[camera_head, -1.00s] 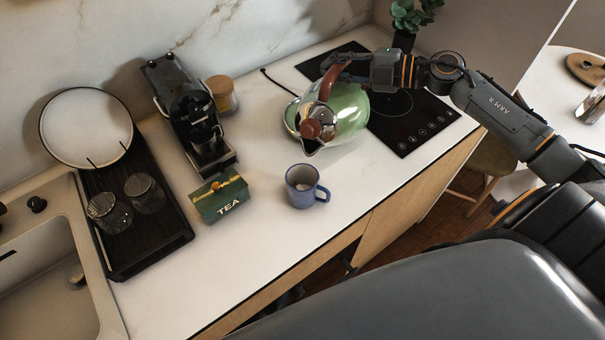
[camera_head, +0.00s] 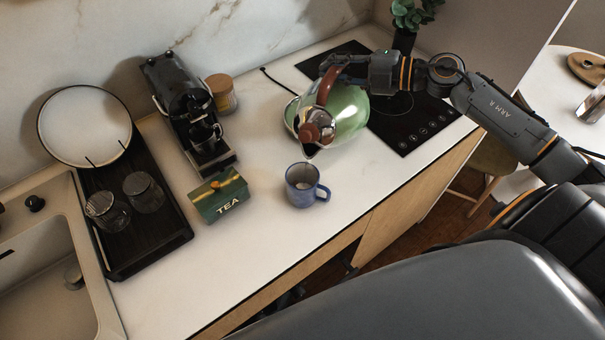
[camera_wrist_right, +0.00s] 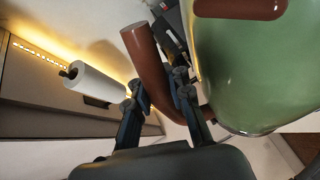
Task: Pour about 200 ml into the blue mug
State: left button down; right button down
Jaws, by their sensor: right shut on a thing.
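The blue mug (camera_head: 301,190) stands upright on the white counter, its handle to the right. Something pale shows inside it; I cannot tell what. A green kettle (camera_head: 345,118) with a brown handle and brown lid knob is held above the counter, its spout tipped down toward the mug and just behind its rim. No stream shows. My right gripper (camera_head: 338,66) is shut on the kettle's handle. In the right wrist view the fingers (camera_wrist_right: 160,105) close around the brown handle (camera_wrist_right: 150,70), with the green body (camera_wrist_right: 255,65) beside them. My left gripper is not in view.
A green tea box (camera_head: 220,197) stands left of the mug, with a coffee machine (camera_head: 195,115) behind it. A black tray (camera_head: 150,245) with glasses lies beside the sink. A black cooktop (camera_head: 405,125) is behind the kettle. The counter's front is clear.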

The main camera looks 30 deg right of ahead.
jog(key=shift+s+a+n+b, duration=0.25)
jog(key=shift+a+n+b, duration=0.15)
jog(key=shift+a+b, duration=0.05)
dwell(0.3)
jog(key=shift+a, duration=0.1)
jog(key=shift+s, duration=0.1)
dwell(0.5)
jog(key=shift+s+a+r+p, duration=0.1)
jog(key=shift+a+p, duration=0.05)
jog(key=shift+p, duration=0.2)
jog(key=shift+s+a+r+n+p, duration=0.15)
jog(key=shift+s+a+n+p, duration=0.15)
jog(key=shift+p, duration=0.2)
dwell(1.7)
jog(key=shift+w, duration=0.1)
